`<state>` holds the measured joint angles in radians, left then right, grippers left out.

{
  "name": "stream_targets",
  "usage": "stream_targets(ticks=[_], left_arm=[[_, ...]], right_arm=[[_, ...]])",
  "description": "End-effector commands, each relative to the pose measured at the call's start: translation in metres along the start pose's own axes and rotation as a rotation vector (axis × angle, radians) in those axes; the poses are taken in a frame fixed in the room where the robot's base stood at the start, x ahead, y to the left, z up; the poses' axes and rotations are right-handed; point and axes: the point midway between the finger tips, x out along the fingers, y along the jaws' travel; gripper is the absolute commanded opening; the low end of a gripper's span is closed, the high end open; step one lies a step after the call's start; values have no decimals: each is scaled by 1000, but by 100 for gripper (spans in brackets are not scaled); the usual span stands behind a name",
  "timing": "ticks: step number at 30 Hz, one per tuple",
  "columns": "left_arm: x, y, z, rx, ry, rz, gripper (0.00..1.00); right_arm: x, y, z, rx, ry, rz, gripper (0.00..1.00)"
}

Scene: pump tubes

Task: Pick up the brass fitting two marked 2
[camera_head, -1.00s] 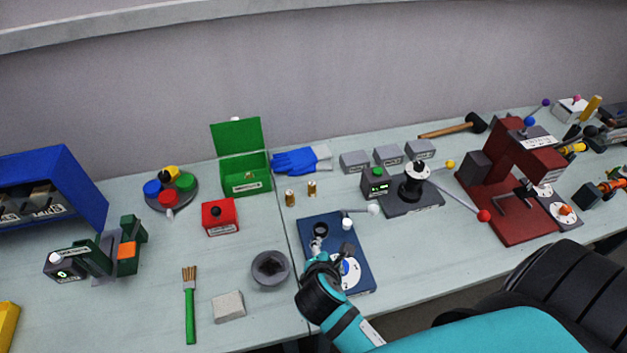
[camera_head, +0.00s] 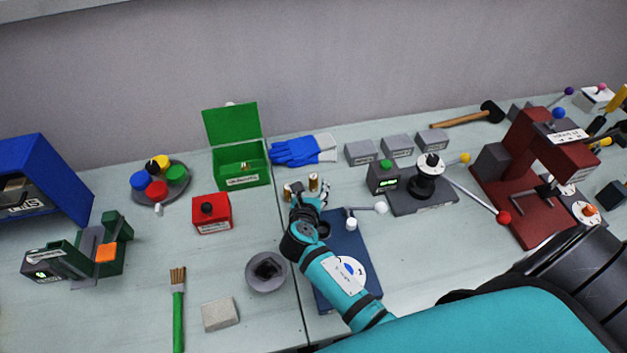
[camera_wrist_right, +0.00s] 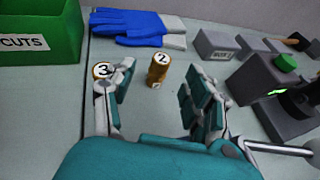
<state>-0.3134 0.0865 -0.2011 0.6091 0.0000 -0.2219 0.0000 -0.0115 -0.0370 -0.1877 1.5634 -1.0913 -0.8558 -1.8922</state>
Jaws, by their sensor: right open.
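The brass fitting marked 2 (camera_wrist_right: 157,69) stands upright on the table in the right wrist view, beyond and between my open fingers. It also shows in the head view (camera_head: 313,182), just past my right gripper. The brass fitting marked 3 (camera_wrist_right: 103,72) stands to its left, partly hidden by my left-hand finger in the wrist view; in the head view it shows at the gripper's left (camera_head: 287,192). My right gripper (camera_wrist_right: 165,105) is open and empty; it also shows in the head view (camera_head: 308,198). My left gripper is not in view.
A green box (camera_head: 242,164) with its lid up stands left of the fittings. Blue gloves (camera_head: 297,151) lie behind them. A blue plate (camera_head: 350,235) lies under my right forearm. A grey unit with a green button (camera_head: 383,178) stands to the right.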

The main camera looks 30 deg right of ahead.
Motion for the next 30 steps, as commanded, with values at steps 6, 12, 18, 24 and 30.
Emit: stream_targets(ticks=[6,12,18,24,30], left_arm=[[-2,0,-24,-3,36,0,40],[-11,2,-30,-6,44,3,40],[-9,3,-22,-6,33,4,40],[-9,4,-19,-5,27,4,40],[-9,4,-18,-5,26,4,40]], right_arm=[[15,0,0,1,1,0,53],[42,-2,4,0,1,-1,53],[63,-2,2,1,1,0,53],[64,-2,2,2,1,0,53],[64,-2,2,2,1,0,34]])
